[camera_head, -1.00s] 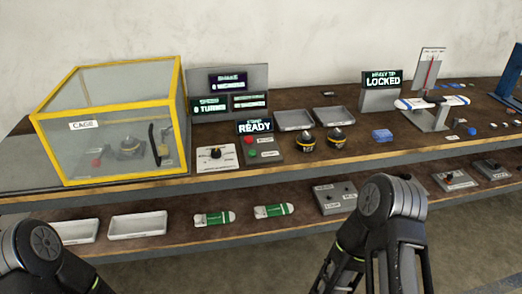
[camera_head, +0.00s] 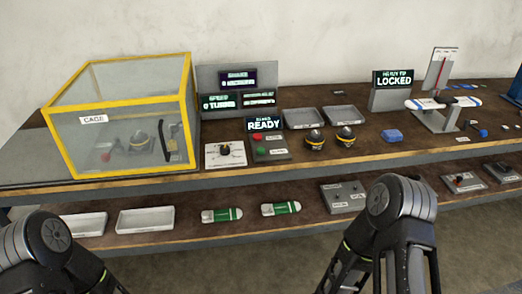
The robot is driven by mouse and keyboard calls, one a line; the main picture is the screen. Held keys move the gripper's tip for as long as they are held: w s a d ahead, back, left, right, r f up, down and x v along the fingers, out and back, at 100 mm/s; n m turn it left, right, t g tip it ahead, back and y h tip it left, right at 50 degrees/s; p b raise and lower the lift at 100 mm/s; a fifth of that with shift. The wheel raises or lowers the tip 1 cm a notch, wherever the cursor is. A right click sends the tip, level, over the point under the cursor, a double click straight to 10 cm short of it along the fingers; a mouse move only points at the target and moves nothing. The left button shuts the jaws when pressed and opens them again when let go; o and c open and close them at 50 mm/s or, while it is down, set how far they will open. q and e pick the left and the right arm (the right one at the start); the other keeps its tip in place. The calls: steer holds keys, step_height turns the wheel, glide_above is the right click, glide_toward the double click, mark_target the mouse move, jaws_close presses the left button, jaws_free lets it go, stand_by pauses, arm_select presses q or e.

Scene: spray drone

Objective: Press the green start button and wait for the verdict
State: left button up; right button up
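A small grey control panel (camera_head: 277,152) stands on the upper shelf, right of the cage. It carries a red button (camera_head: 258,137) and, in front of that, a green button (camera_head: 262,151). The display (camera_head: 264,124) just behind it reads READY. Behind that, a larger grey board (camera_head: 208,78) carries several small screens, one reading "0 TURNS". Only bent links of my two arms show, at the lower left and lower right, well in front of the panel. Neither gripper's fingertips are in view.
A yellow-framed clear cage (camera_head: 120,97) stands at the left with a dark, yellow-banded object inside. A white dial panel (camera_head: 225,154) sits between cage and button panel. Two dark, yellow-banded caps (camera_head: 314,140) stand to the right. A LOCKED display (camera_head: 393,79) is further right.

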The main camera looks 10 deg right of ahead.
steer(key=shift+c, duration=0.6)
jaws_close()
stand_by(1.0)
